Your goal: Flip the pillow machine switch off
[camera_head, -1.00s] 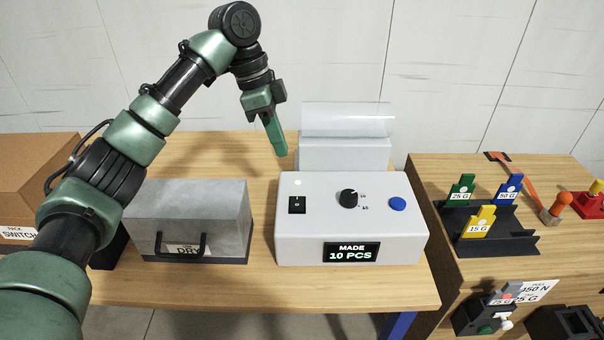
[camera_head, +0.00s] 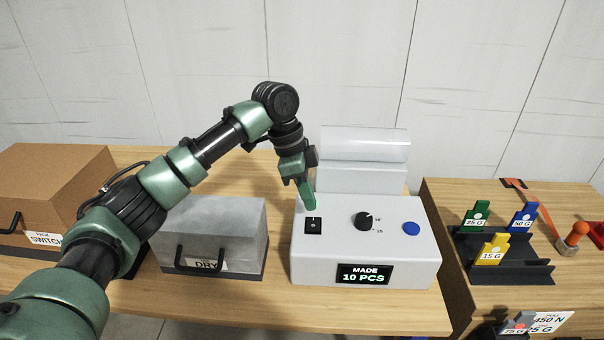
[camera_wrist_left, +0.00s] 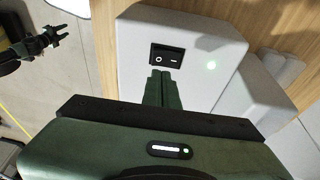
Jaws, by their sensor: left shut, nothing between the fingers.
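The pillow machine (camera_head: 365,245) is a white box with a black rocker switch (camera_head: 313,225), a black knob (camera_head: 363,221), a blue button (camera_head: 411,228) and a display reading "MADE 10 PCS". My left gripper (camera_head: 311,207) is shut and empty, its green fingertips pointing down just behind the switch. In the left wrist view the closed fingertips (camera_wrist_left: 162,74) are close to the edge of the switch (camera_wrist_left: 168,57), which bears a circle and a line mark. I cannot tell whether the fingertips touch the switch.
A grey box (camera_head: 215,235) labelled "DRY" stands left of the machine, and a cardboard box (camera_head: 55,190) is farther left. A black rack (camera_head: 500,270) with coloured weight tags stands on the right table. The machine's white roller part (camera_head: 365,145) stands behind it.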

